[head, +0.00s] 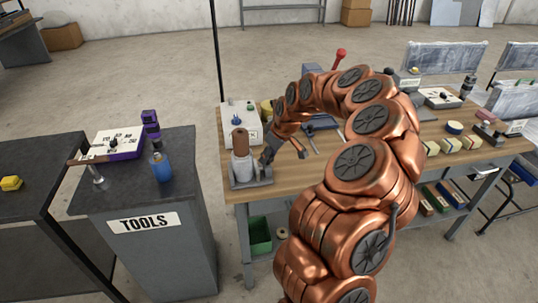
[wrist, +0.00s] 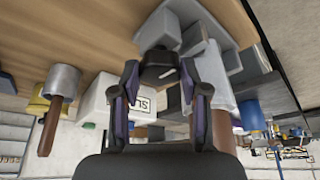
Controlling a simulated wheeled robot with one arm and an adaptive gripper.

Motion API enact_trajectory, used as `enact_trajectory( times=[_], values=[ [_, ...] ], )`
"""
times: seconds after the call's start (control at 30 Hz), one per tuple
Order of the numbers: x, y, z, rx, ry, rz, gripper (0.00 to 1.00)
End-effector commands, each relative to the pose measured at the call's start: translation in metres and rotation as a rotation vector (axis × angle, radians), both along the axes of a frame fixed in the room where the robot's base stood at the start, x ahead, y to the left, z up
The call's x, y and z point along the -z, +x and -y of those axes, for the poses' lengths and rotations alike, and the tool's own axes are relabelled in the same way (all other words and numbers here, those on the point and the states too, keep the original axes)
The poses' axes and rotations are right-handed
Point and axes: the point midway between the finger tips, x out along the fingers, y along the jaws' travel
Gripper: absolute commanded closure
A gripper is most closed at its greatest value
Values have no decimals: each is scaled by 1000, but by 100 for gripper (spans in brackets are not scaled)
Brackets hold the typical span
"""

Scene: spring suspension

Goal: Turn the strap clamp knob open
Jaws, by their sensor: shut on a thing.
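The strap clamp fixture (head: 252,181) is a grey block on the near left corner of the wooden workbench. It bears an upright grey cylinder (head: 241,164) with a brown top. My gripper (head: 267,157) is at the right side of the fixture. In the wrist view the dark knob (wrist: 159,66) sits between the fingertips of my gripper (wrist: 158,76), in front of the grey clamp body (wrist: 200,40). The fingers are shut on the knob. The knob is too small and hidden by my gripper to make out in the head view.
A white box (head: 236,112) stands behind the fixture, and it also shows in the wrist view (wrist: 112,103). A hammer (wrist: 60,95) shows left of it there. A tool cabinet (head: 150,235) with a blue bottle (head: 161,170) stands left, across a floor gap.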

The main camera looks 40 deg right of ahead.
Motion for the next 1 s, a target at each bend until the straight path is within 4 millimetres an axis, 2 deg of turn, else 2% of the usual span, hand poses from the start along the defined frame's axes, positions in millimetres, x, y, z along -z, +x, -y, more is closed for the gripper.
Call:
enact_trajectory(
  times=[0.23,0.7,0.73,0.8,1.0],
  values=[
    [0,1,0,-59,-1,0,90],
    [0,0,0,-70,-1,-1,90],
    [0,0,0,-69,-1,-1,53],
    [0,0,0,-69,-1,-1,45],
    [0,0,0,-68,0,-1,45]
  ],
)
